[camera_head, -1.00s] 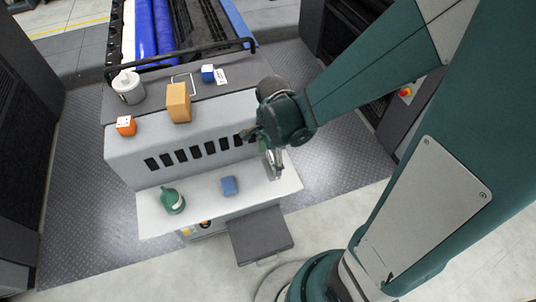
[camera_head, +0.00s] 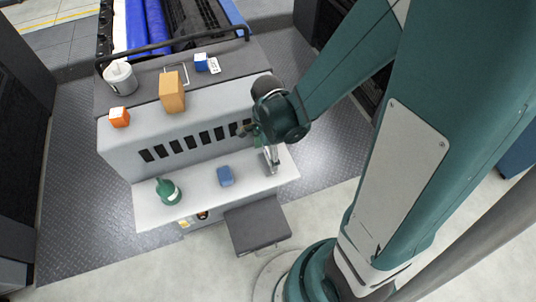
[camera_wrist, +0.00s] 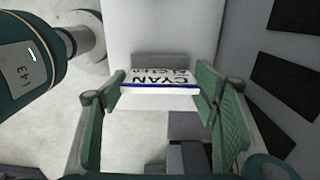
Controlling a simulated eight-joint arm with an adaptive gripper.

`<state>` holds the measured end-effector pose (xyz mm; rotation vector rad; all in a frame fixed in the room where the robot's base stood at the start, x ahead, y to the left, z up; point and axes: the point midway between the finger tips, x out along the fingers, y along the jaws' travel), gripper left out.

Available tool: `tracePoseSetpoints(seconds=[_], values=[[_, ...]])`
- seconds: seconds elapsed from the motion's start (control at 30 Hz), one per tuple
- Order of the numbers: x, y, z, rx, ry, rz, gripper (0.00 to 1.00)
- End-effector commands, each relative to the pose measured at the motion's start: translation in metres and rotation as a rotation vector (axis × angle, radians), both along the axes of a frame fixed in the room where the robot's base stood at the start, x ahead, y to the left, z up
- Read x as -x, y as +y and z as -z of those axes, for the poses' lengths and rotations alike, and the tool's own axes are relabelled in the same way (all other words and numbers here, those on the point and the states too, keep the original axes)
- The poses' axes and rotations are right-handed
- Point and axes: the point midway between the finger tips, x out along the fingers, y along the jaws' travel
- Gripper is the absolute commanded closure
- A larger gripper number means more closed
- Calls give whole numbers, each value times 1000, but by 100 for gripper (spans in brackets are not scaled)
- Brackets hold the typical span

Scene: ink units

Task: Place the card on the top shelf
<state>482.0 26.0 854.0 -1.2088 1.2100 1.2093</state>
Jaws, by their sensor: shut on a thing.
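My gripper (camera_wrist: 160,92) is shut on a white card (camera_wrist: 160,79) with dark "CYAN" lettering and a blue edge, which spans between its green fingers in the wrist view. In the head view my gripper (camera_head: 271,160) is at the right end of the white lower shelf (camera_head: 200,188), in front of the grey machine face. The held card cannot be made out clearly there. The machine's dark grey top surface (camera_head: 141,98) is higher and farther back. I cannot tell whether the card touches the lower shelf.
A dark step (camera_head: 257,225) sits below.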

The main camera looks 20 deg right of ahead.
Motion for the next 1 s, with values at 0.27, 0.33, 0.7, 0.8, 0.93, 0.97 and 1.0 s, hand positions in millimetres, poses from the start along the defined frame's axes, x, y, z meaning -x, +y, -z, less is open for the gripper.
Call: tracePoseSetpoints(seconds=[0.27,0.33,0.7,0.8,0.93,0.97,1.0], values=[[0,0,2,0,0,0,52],[0,0,2,0,0,0,52],[0,0,5,0,0,0,25],[0,0,5,0,0,0,25],[0,0,5,0,0,0,25],[0,0,5,0,0,0,25],[0,0,5,0,0,0,25]])
